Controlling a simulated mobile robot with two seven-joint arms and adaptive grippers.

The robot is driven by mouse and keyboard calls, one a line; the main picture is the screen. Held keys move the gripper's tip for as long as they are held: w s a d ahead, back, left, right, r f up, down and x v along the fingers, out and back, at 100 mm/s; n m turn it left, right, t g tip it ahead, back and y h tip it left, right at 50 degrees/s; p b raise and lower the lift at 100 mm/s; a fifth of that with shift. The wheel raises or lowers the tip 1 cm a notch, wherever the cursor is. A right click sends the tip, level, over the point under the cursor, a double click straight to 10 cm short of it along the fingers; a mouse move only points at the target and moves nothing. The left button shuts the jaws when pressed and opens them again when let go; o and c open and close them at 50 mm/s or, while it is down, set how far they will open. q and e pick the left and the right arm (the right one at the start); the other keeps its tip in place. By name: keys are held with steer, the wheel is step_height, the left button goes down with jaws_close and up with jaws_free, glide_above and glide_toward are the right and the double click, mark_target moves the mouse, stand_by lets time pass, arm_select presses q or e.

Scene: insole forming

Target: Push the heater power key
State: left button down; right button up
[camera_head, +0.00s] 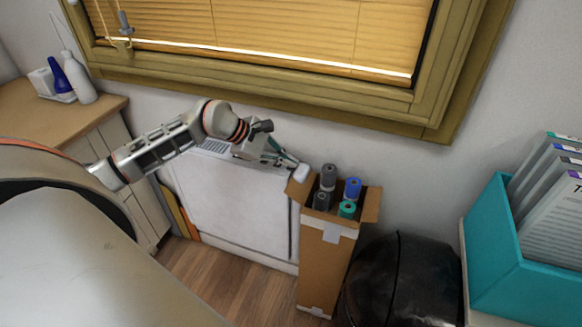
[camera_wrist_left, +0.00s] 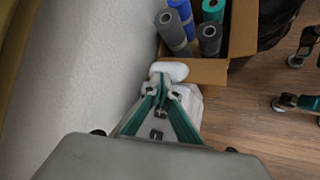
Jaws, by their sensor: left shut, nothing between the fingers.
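The white heater (camera_head: 235,205) stands against the wall under the window, with a grille on its top. A small white rounded block (camera_head: 301,173) sits at its right end, and it also shows in the left wrist view (camera_wrist_left: 172,70). I cannot make out a separate power key; the fingers may hide it. My left gripper (camera_head: 288,161) is shut and empty, its tips at the white block. In the left wrist view the closed fingertips (camera_wrist_left: 160,88) meet or overlap the block's near edge; I cannot tell whether they touch.
An open cardboard box (camera_head: 325,255) with several grey, blue and green rolls stands close right of the block. A black rounded bag or bin (camera_head: 400,280) is beside it. A teal file holder (camera_head: 525,290) is at right. A wooden counter (camera_head: 35,105) is at left.

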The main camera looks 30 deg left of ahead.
mark_target(289, 168)
stand_by(0.3)
arm_select(q)
steer(key=shift+r, duration=0.55)
steer(key=shift+r+p, duration=1.65)
steer(key=shift+r, duration=1.35)
steer(key=shift+d, duration=0.1)
